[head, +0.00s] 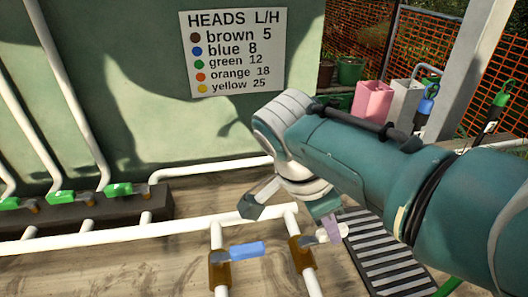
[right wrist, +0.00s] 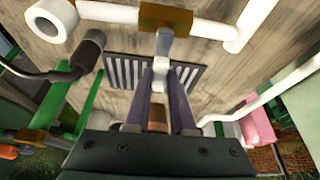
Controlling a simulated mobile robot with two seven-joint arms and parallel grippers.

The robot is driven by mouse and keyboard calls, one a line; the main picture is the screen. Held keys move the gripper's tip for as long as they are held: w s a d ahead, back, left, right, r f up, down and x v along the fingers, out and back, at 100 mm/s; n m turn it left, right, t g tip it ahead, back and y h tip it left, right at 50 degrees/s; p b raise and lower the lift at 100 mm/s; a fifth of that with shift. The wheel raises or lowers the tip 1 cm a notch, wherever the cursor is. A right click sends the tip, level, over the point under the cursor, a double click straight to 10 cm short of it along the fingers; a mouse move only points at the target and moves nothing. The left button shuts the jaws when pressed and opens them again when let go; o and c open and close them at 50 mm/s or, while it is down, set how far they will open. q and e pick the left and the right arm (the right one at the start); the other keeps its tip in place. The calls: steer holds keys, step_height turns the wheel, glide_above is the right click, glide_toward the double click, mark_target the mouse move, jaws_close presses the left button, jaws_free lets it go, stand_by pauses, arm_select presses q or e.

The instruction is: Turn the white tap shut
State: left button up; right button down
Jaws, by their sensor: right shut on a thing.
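The white tap has a brass-coloured body (head: 302,254) on a white pipe, and its pale handle (head: 345,229) sticks out to the right, across the pipe. In the right wrist view the white handle (right wrist: 162,74) lies between the two purple-grey fingers, below the brass body (right wrist: 165,17). My right gripper (head: 329,230) is shut on this handle; its fingers also show in the right wrist view (right wrist: 163,82). Part of the handle is hidden by the fingers. My left gripper is in neither view.
A blue-handled tap (head: 247,249) stands close to the left on a parallel pipe. Green-handled taps (head: 62,197) line a dark block (head: 100,207) by the wall. A floor grate (head: 385,255) lies to the right. A sign (head: 235,52) hangs on the wall.

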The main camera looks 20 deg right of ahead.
mark_target(306, 239)
steer(key=shift+s+m, duration=0.15)
steer(key=shift+m, duration=0.35)
steer(key=c, duration=0.8)
jaws_free()
steer(key=shift+o, duration=0.2)
steer(key=shift+a+r, duration=0.1)
steer(key=shift+r, duration=0.2)
steer(key=p+v, duration=0.1)
steer(key=v, duration=0.8)
steer(key=shift+r, duration=0.15)
